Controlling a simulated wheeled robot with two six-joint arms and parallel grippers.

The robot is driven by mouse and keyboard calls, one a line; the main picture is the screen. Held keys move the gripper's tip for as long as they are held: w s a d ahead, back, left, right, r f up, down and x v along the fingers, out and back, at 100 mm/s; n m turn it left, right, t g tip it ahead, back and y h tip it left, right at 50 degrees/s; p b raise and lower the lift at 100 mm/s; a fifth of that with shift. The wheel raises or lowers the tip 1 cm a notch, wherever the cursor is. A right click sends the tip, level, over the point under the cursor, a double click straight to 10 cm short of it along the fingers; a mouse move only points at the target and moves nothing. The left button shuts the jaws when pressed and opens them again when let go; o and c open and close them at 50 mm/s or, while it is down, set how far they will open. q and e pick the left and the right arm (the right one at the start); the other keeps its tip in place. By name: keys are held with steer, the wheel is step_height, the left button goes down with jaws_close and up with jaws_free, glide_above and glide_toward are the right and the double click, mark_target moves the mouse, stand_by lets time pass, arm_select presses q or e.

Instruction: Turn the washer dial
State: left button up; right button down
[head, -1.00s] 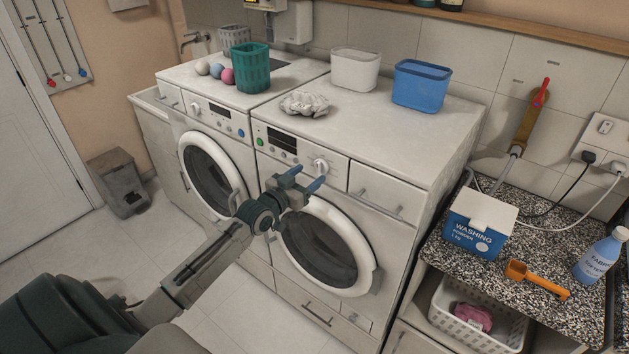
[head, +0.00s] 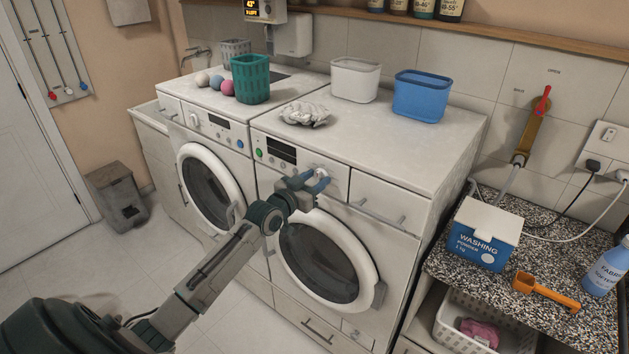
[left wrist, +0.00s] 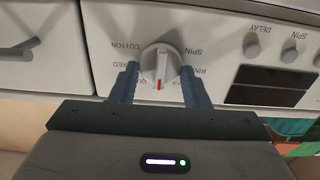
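The washer dial (left wrist: 161,66) is a round white knob with a raised grip and a red mark, on the control panel of the right-hand machine. In the head view the dial (head: 322,175) is partly hidden by my left gripper (head: 311,181). In the left wrist view my left gripper (left wrist: 158,84) is open, with one blue finger on each side of the dial. Small gaps seem to show between the fingers and the dial; contact is not clear. The washer (head: 384,232) has a round dark door below the panel. My right gripper is not in view.
A second front-loading machine (head: 168,150) stands to the left. A drawer (head: 385,202) with a bar handle is right of the dial. Crumpled cloth (head: 305,114), a white tub (head: 355,79) and a blue tub (head: 421,95) sit on top. A speckled counter (head: 490,285) is at right.

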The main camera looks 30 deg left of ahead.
arm_select(q)
steer(key=shift+f+m+b, duration=0.25)
steer(key=shift+m+b, duration=0.45)
steer(key=shift+b, duration=0.3)
steer(key=m+b, duration=0.6)
steer(key=b, duration=0.1)
steer(key=shift+d+f, duration=0.1)
steer(key=shift+m+b, duration=0.65)
steer(key=shift+m, duration=0.15)
steer(key=shift+m+b, duration=0.6)
steer(key=shift+m, duration=0.4)
steer(key=shift+d+m+b, duration=0.1)
steer(key=shift+m+b, duration=0.5)
steer(key=shift+m, duration=0.6)
steer(key=shift+m+b, duration=0.3)
steer(key=shift+m, duration=0.9)
steer(key=o, duration=0.9)
